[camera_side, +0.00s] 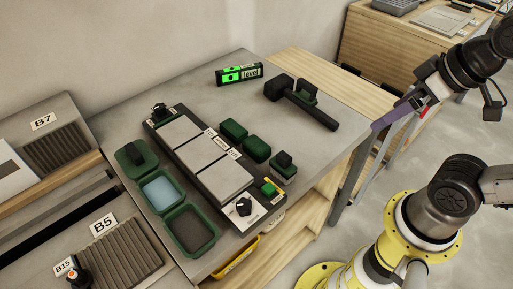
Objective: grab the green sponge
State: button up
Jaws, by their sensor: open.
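Two plain dark green blocks lie on the grey worktable (335,140), right of the tile board: an upper green block (233,129) and a lower green block (256,149). A green piece with a black grip (284,165) sits just below them. Any of these could be the green sponge; I cannot tell which from this view. My gripper (398,112) is open and empty at the right, past the table's right edge and well apart from the green blocks. Its fingers are small and partly unclear here.
The tile board (152,126) holds three grey tiles. Green trays, one with blue water (162,189), stand left of it. A black mallet (315,113) lies between my gripper and the blocks. A green level (239,74) stands at the back.

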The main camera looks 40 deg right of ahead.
jog(key=w+a+r+n+g, duration=0.25)
jog(key=w+r+n, duration=0.45)
jog(key=w+n, duration=0.5)
jog(key=n+g, duration=0.3)
jog(key=n, duration=0.3)
send_over(257, 143)
notch_tip(257, 143, down, 18)
jog(key=shift+a, duration=0.15)
jog(key=shift+f, duration=3.2)
